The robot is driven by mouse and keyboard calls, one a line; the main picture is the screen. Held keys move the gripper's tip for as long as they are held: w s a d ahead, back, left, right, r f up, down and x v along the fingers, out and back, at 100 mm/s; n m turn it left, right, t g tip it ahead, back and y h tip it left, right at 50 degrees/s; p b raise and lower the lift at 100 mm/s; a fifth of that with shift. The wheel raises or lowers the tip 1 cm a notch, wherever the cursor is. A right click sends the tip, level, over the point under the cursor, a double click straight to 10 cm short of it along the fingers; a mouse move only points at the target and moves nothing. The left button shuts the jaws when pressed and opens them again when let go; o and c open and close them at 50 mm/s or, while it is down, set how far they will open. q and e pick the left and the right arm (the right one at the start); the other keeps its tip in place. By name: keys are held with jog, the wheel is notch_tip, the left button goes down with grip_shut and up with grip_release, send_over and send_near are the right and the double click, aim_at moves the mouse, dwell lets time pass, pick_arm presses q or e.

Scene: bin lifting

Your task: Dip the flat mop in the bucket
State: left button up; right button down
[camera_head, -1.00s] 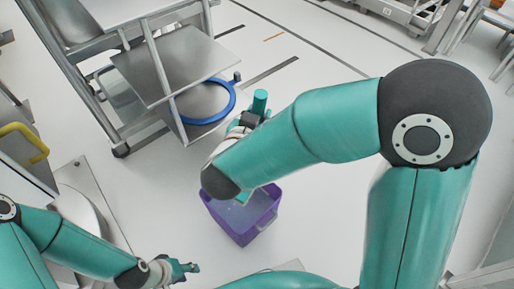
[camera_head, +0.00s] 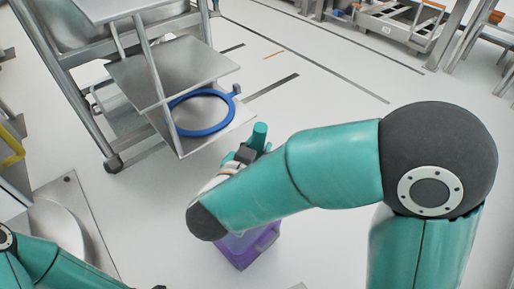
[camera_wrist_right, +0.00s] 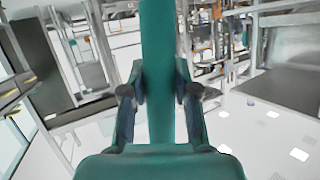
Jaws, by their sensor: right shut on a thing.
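The mop's teal handle (camera_head: 260,134) sticks up above my right gripper (camera_head: 246,154), which is shut on it. In the right wrist view the teal handle (camera_wrist_right: 160,60) runs upright between the two dark fingers of the right gripper (camera_wrist_right: 160,98). The purple bucket (camera_head: 246,254) stands on the floor below my right forearm, which covers much of it. The mop's flat head is hidden, so I cannot tell whether it is inside the bucket. Only a dark scrap of my left gripper (camera_head: 158,287) shows at the bottom edge.
A metal cart (camera_head: 170,70) with a blue ring (camera_head: 205,131) on its lower shelf stands behind, to the left. A metal plate (camera_head: 75,210) with a round disc lies at the left. The white floor between is open.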

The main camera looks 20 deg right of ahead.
aim_at(254, 141)
notch_tip(254, 141, down, 20)
jog(key=b, duration=0.7)
jog(key=shift+r+b, duration=0.25)
jog(key=shift+b, duration=0.15)
jog(key=shift+r, duration=0.1)
dwell(1.0)
notch_tip(254, 141, up, 23)
jog(key=p, duration=2.1)
jog(key=shift+r+p, duration=0.1)
jog(key=shift+p, duration=0.3)
